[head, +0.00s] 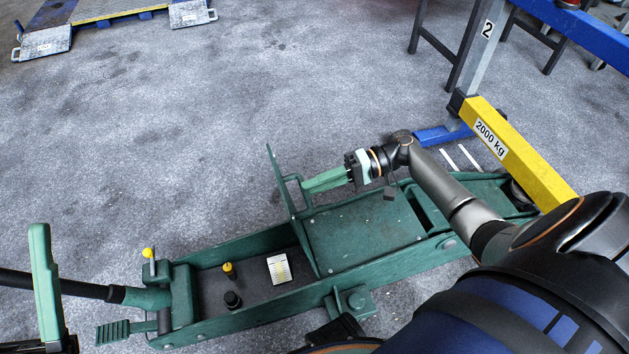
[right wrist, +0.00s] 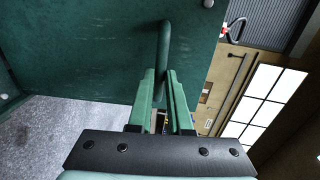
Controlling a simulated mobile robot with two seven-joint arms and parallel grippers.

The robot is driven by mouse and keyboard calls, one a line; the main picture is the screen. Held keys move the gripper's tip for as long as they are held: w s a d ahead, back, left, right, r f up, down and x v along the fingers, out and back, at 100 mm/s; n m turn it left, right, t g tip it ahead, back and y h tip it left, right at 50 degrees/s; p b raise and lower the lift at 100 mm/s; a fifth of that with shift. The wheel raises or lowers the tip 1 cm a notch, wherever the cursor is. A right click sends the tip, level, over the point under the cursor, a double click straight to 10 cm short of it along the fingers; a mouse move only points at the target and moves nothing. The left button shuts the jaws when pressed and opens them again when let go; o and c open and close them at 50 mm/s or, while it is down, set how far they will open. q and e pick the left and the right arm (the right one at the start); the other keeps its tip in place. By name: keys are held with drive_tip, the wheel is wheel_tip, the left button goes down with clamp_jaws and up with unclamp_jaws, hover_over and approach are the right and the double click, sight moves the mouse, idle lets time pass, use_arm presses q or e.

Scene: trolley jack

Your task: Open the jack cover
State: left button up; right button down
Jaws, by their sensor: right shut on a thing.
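The green trolley jack (head: 365,232) stands on the floor in the head view. Its cover (head: 280,180) is swung up, roughly upright at the right end of the open compartment. The cover's bar handle (head: 294,181) faces right. My right gripper (head: 308,186) is shut on this handle. In the right wrist view, the handle (right wrist: 165,50) runs between its green fingers (right wrist: 164,85), with the cover (right wrist: 85,60) behind. A light green finger of my left gripper (head: 44,275) shows at the lower left of the head view, apart from the cover; its opening is unclear.
The open compartment holds a yellow knob (head: 229,269), a black knob (head: 232,299) and a white label (head: 279,269). A dark rod (head: 85,288) extends left from the jack. A yellow "2000 kg" beam (head: 520,155) stands close on the right. The floor behind the jack is clear.

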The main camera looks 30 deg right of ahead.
drive_tip(key=shift+s+f, duration=0.25)
drive_tip(key=shift+f, duration=0.35)
drive_tip(key=c, duration=0.9)
unclamp_jaws()
drive_tip(key=shift+o, duration=0.3)
drive_tip(key=shift+w+r, duration=0.1)
drive_tip(key=shift+r, duration=0.1)
drive_tip(key=shift+d, duration=0.15)
drive_tip(key=p+v, duration=0.1)
drive_tip(key=v, duration=1.1)
drive_tip(key=shift+d, duration=0.15)
drive_tip(key=shift+r, duration=0.1)
